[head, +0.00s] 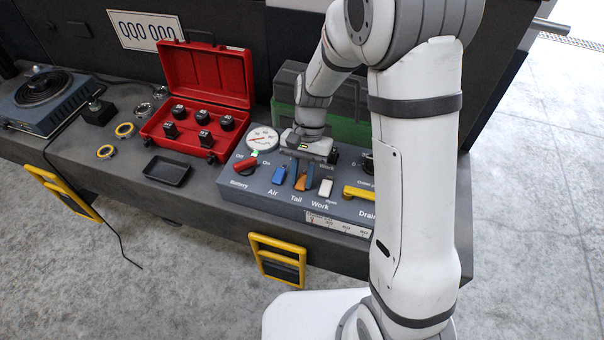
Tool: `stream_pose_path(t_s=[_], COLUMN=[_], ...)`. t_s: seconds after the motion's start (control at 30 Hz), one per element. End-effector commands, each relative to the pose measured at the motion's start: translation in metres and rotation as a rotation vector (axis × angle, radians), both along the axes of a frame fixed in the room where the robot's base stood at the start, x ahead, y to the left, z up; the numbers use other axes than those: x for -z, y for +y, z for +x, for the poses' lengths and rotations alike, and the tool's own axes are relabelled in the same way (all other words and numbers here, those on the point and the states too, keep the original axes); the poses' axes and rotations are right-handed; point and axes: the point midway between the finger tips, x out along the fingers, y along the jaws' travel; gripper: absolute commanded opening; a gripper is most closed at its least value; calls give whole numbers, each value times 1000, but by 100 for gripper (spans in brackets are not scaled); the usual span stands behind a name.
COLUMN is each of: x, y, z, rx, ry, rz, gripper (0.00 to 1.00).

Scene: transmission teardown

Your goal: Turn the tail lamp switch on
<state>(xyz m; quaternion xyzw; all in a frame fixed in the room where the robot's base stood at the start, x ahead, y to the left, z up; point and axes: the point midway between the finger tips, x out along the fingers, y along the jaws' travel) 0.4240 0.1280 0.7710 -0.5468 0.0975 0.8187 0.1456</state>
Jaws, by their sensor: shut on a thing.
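The grey control panel (240,193) stands on the bench, with labels for Battery, Air, Tail, Work and Drain. The tail lamp switch (301,182) is the orange rocker or lever above the word Tail. The blue Air switch (280,174) is just left and the white Work switch (325,187) just right.
A red battery knob (246,163) and a pressure gauge (262,138) sit left on the panel. A yellow drain handle (359,193) is to the right. An open red case (206,73) and a black tray (167,171) stand farther left. A green-and-dark box (346,130) is behind.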

Motion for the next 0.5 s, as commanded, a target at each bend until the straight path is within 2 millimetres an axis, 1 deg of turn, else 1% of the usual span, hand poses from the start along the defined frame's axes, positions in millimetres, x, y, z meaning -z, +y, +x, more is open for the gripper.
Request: stream_pose_path(t_s=[0.03, 0.17, 0.33, 0.5], x=[0, 0, -1, -3], y=[0, 0, 0, -1], z=[0, 0, 1, 4], rx=[0, 0, 2, 4], ry=[0, 0, 22, 127], rz=[1, 1, 7, 44], gripper=[12, 1, 1, 1])
